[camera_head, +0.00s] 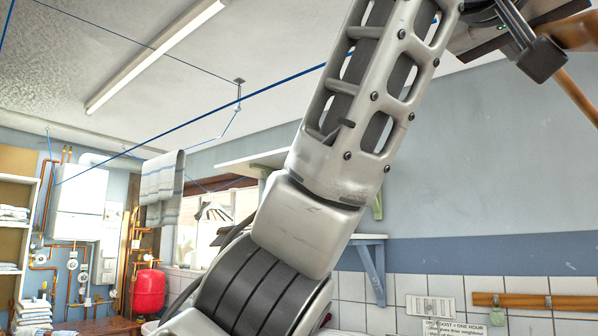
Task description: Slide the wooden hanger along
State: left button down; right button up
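Part of the wooden hanger (572,33) shows in the head view at the top right corner, cut off by the picture's edge. A thick brown piece and a thinner slanting rod below it are visible; its hook is out of view. My arm rises from the bottom, left of the middle, and leans right across the view; I take it as my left arm. Its gripper (541,58) is at the top right, with a dark finger block right beside the hanger's wood. The other finger is not clear, so its grip cannot be told. My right gripper is not in view.
Blue lines (190,122) run under the ceiling, with a striped cloth (162,185) hanging at the left. A ceiling lamp (155,55) is above. A wall shelf (250,163), a bracketed ledge (370,240) and a wooden rail (535,300) are on the back wall. A red tank (150,291) stands left.

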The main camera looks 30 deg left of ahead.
pick_arm(q)
jog(key=shift+d, duration=0.3)
